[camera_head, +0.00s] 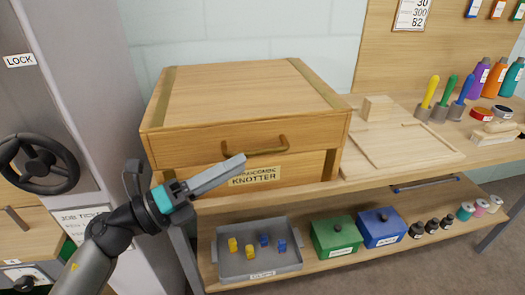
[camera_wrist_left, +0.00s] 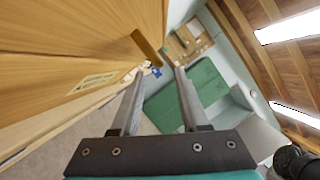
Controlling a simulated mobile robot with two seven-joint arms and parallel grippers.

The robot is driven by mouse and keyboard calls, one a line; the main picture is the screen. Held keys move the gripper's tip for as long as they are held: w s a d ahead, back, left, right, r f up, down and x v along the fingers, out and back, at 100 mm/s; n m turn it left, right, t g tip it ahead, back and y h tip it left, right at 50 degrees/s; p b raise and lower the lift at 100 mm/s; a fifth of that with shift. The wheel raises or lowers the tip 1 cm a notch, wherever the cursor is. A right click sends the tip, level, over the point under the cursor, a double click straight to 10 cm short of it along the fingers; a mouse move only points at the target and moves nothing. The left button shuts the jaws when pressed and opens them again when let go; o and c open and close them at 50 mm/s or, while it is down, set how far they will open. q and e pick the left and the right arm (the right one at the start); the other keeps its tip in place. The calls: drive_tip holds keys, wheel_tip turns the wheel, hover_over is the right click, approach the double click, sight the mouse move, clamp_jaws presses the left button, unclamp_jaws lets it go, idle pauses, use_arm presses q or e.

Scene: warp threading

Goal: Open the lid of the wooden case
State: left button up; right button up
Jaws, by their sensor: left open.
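The wooden case (camera_head: 240,95) sits on the workbench with its lid (camera_head: 235,88) down. A brass handle (camera_head: 268,151) is on the lid's front, above a label reading KNOTTER (camera_head: 254,176). My left gripper (camera_head: 240,160) is in front of the case, its fingertips just below the handle's left end in the head view. In the left wrist view, the two fingers (camera_wrist_left: 160,72) are apart with nothing between them. The handle (camera_wrist_left: 147,48) shows just beyond the fingertips, and the case front (camera_wrist_left: 75,45) fills the left side. My right gripper is not in view.
A lower shelf holds a grey tray (camera_head: 260,266) with yellow and blue pieces, a green box (camera_head: 335,238) and a blue box (camera_head: 382,228). Colored-handled tools (camera_head: 447,92) and bottles stand at the right. A grey cabinet with a black wheel (camera_head: 38,163) is at the left.

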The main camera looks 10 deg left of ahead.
sight(262, 153)
use_arm(q)
drive_tip(key=x, duration=0.6)
drive_tip(key=shift+w+d, duration=0.15)
drive_tip(key=shift+d, duration=0.05)
drive_tip(key=shift+c, duration=0.4)
clamp_jaws()
idle(0.8)
